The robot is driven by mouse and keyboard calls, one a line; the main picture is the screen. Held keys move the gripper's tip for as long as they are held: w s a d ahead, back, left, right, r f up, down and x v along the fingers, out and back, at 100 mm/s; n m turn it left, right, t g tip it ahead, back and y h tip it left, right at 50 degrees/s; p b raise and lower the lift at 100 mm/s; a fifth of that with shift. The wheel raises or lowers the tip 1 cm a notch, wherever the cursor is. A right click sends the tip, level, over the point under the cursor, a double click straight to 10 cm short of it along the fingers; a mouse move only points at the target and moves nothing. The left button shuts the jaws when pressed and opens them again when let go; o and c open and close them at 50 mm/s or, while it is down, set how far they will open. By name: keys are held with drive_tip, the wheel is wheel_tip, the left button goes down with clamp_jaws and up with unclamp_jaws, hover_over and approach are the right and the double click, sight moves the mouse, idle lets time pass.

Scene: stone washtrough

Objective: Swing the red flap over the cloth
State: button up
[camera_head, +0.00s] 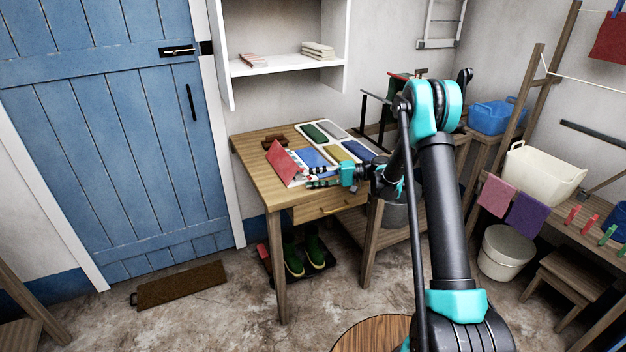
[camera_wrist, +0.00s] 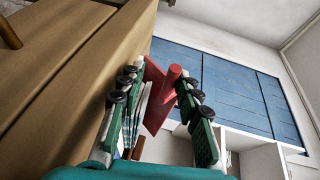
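The red flap (camera_head: 281,164) stands tilted up at the left of the items on the wooden table. In the wrist view the red flap (camera_wrist: 155,112) has a round red knob, which shows between my finger pads with a gap on the left. The cloth, pale with dark checks (camera_wrist: 140,112), shows beside the flap, partly hidden by my left finger. In the head view only a small pale patterned part shows by the flap's right side. My gripper (camera_head: 312,181) is open at the table's front edge, close to the flap; its fingers (camera_wrist: 162,80) are spread. Contact cannot be told.
A blue panel (camera_head: 312,157) lies right of the flap. Green, yellow and dark blue panels in pale frames (camera_head: 358,150) lie behind and right. A brown brush-like object (camera_head: 276,145) is behind the flap. The table (camera_head: 257,170) has bare wood at left; a white shelf (camera_head: 285,66) hangs above.

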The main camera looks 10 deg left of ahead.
drive_tip(key=v, duration=1.2)
idle(0.6)
